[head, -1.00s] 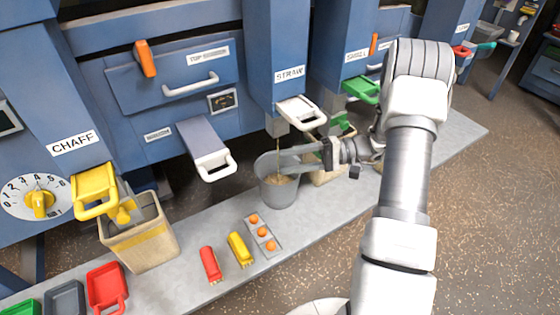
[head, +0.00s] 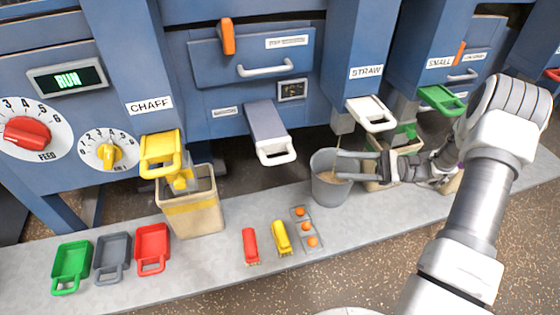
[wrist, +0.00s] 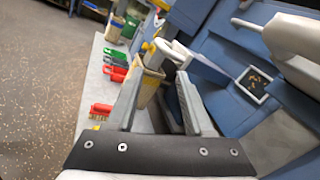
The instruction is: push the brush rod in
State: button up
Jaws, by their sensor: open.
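I cannot tell for certain which part is the brush rod. A grey slide with a white loop handle (head: 275,152) sticks out from the machine's front, between the chaff and straw spouts. My gripper (head: 340,166) is open, its fingers pointing left over the rim of a grey bucket (head: 330,189) below the straw spout. The gripper is right of the slide and apart from it. In the wrist view, my gripper (wrist: 158,95) shows two parted fingers with nothing held between them.
A tan bin (head: 193,220) stands under the yellow chaff handle (head: 160,152). Green, grey and red scoops (head: 152,248), a red brush-like piece (head: 250,246), a yellow one (head: 281,238) and a plate of orange balls (head: 305,228) lie on the grey ledge.

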jog(key=f+m, duration=0.1)
jog(key=m, duration=0.3)
jog(key=m+y+b, duration=0.2)
jog(key=m+b, duration=0.3)
jog(key=m, duration=0.7)
send_near(278, 158)
jog(key=x, duration=0.6)
jog(key=f+x, duration=0.1)
jog(key=x, duration=0.2)
jog(key=shift+a+r, duration=0.1)
jog(key=shift+a, duration=0.3)
jog(key=shift+w, duration=0.1)
grip_shut()
jog(key=shift+r, duration=0.1)
jog(key=shift+a+r, duration=0.1)
